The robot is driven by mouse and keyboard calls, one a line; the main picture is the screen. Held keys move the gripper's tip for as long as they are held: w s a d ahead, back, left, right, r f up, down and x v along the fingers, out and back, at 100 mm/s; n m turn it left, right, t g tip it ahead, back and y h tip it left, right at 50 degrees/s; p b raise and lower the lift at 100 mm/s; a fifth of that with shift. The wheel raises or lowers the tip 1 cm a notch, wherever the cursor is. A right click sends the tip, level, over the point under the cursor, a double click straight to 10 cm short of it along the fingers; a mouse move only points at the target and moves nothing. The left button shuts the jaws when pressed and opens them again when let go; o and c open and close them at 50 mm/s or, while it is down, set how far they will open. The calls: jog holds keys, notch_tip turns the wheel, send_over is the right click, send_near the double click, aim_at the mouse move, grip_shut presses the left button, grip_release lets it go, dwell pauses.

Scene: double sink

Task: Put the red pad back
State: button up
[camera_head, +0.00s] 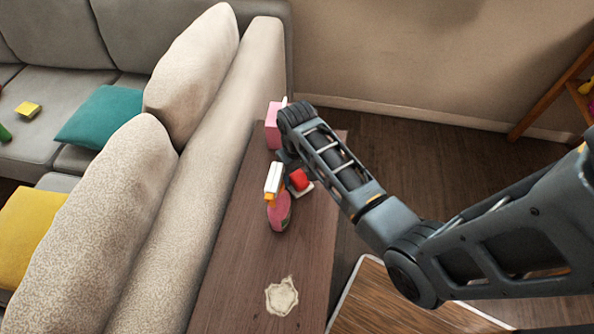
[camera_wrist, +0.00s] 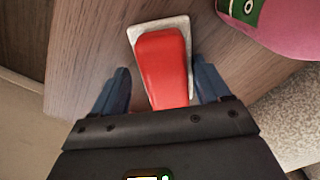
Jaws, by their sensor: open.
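The red pad (camera_head: 299,180) lies on a small whitish square base (camera_head: 306,191) on the narrow wooden table. In the wrist view the red pad (camera_wrist: 163,62) sits on the pale base (camera_wrist: 152,25), its near end hidden by my gripper's body. My gripper (camera_wrist: 162,85) is open, with one blue finger on each side of the pad. I cannot tell whether the fingers touch it. In the head view my gripper (camera_head: 287,159) is partly hidden by my arm, right beside the pad.
A pink spray bottle (camera_head: 279,212) with a white and orange head stands close to the pad; its pink body (camera_wrist: 290,28) shows in the wrist view. A pink box (camera_head: 273,127) stands at the far end. A cream-coloured patch (camera_head: 281,297) lies nearer. A sofa (camera_head: 215,170) borders the table's left.

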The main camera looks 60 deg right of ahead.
notch_tip(320, 180, up, 12)
jog(key=shift+r, duration=0.2)
dwell(0.4)
dwell(0.5)
